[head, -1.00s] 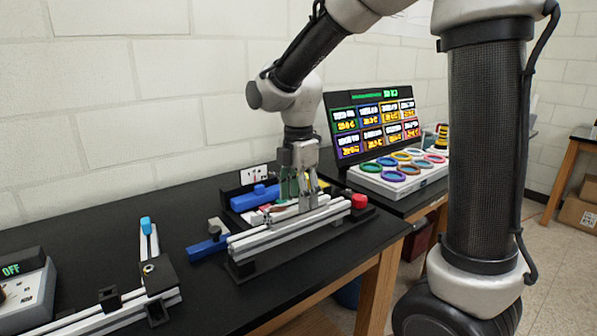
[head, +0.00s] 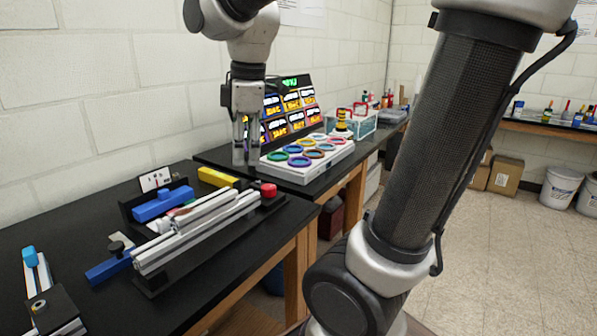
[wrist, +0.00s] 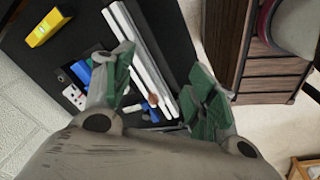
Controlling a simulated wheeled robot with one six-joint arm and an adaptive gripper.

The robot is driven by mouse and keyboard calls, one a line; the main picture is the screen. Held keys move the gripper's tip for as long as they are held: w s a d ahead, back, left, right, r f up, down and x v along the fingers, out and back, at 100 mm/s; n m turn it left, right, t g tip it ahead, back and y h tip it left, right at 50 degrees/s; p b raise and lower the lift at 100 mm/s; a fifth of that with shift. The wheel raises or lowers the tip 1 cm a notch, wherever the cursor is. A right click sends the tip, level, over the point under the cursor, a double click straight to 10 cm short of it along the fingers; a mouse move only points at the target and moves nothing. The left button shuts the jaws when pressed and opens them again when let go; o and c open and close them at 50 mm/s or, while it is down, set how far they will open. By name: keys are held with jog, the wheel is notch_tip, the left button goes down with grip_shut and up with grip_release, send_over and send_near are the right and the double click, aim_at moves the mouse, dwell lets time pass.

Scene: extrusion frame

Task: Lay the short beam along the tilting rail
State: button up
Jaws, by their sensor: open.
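The tilting rail (head: 198,236) is a long silver extrusion on a black base on the bench. What looks like the short beam (head: 203,209), a shorter silver bar, lies along its back side, roughly parallel. Whether the two touch along their full length is unclear. In the wrist view two pale bars run side by side, the short beam (wrist: 122,25) and the rail (wrist: 147,50). My gripper (head: 246,160) is open and empty, pointing down above and behind the fixture's far end, clear of both bars. Its green-padded fingers show in the wrist view (wrist: 160,95).
A blue block (head: 163,204), a yellow block (head: 217,177) and a small white card (head: 155,180) stand behind the bars. A red knob (head: 268,190) is at the far end, a blue handle (head: 108,270) at the near end. A panel with coloured rings (head: 310,155) stands beyond.

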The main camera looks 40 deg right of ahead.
jog(key=s+d+f+m+t, duration=0.2)
jog(key=s+d+f+m, duration=0.2)
jog(key=s+d+m, duration=0.3)
jog(key=s+m, duration=0.4)
jog(key=m, duration=0.2)
jog(key=shift+s+t, duration=0.3)
jog(key=shift+s, duration=0.05)
